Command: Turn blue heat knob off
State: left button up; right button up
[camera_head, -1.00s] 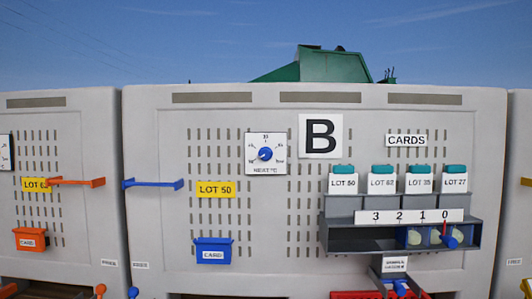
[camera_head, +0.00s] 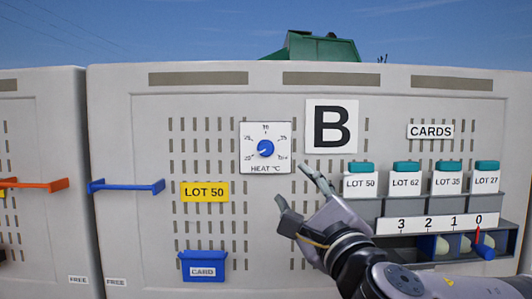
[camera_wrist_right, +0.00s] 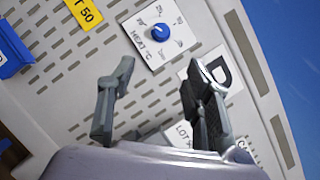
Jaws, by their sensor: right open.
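The blue heat knob (camera_head: 265,148) sits on a white square dial plate (camera_head: 250,160) marked HEAT °C, on the grey cabinet front. Its pointer appears turned toward the lower left, but the exact setting is too small to read. My right gripper (camera_head: 296,186) is open and empty, below and to the right of the dial, apart from it. In the right wrist view the knob (camera_wrist_right: 159,33) shows beyond the open fingers (camera_wrist_right: 158,78), above the gap between them. My left gripper is not in view.
A large B sign (camera_head: 332,127) is right of the dial. A yellow LOT 50 label (camera_head: 205,191), blue card box (camera_head: 203,266) and blue bar (camera_head: 127,187) are to the left and below. Card holders (camera_head: 405,181) and a numbered shelf (camera_head: 428,225) stand right, near my arm.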

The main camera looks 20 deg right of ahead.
aim_at(267, 151)
jog(key=p+x, duration=0.3)
jog(key=x, duration=0.4)
jog(key=p+x, duration=0.4)
jog(key=x, duration=0.4)
jog(key=shift+w+a+r, duration=0.1)
jog(key=shift+w+r, duration=0.05)
jog(key=shift+r, duration=0.15)
jog(key=shift+w, duration=0.75)
jog(key=shift+c, duration=0.2)
grip_shut()
